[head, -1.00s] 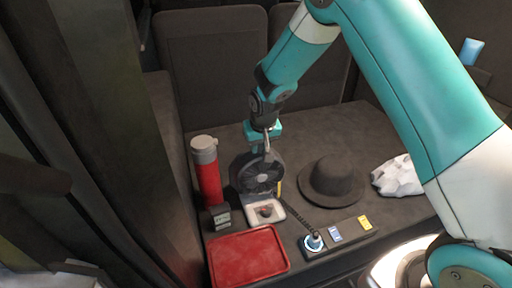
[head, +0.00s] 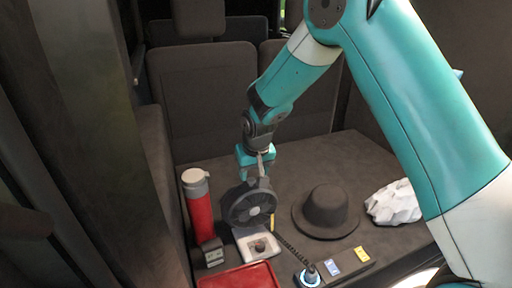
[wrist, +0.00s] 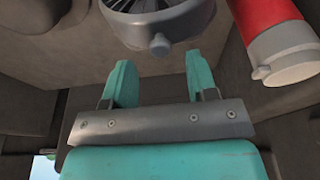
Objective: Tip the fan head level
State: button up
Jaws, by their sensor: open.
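The dark round fan head (head: 249,204) stands on a pale base (head: 262,243) on the flat seat surface. Its grille faces the head camera; its exact tilt is hard to tell. My gripper (head: 260,172) is right above and behind the top of the fan head. In the wrist view, the gripper (wrist: 162,72) is open with nothing between its two teal fingers. The fan head (wrist: 160,14) lies just beyond the fingertips there, with a small grey knob (wrist: 160,45) on its rim facing the gap. I see no clear contact.
A red flask (head: 199,211) with a grey cap stands close left of the fan. A red tray (head: 238,278) lies in front. A black hat (head: 326,211) and a white crumpled bag (head: 394,202) are to the right. A dark switch panel (head: 345,268) sits at front right.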

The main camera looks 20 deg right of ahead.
jog(key=b+v, duration=0.1)
jog(key=v, duration=1.2)
jog(key=shift+r+b, duration=0.3)
jog(key=shift+b, duration=0.05)
jog(key=shift+s, duration=0.1)
jog(key=s+a+r+n+g+y, duration=0.1)
jog(key=s+a+n+y, duration=0.1)
jog(key=s, duration=1.2)
jog(key=s+a+r+n+g+y, duration=0.1)
jog(key=s+a+n, duration=0.3)
jog(key=s, duration=1)
jog(key=shift+s+r+n+g+y, duration=0.35)
jog(key=shift+r+n+g+y, duration=0.05)
jog(key=shift+n+y, duration=0.2)
jog(key=shift+c, duration=0.5)
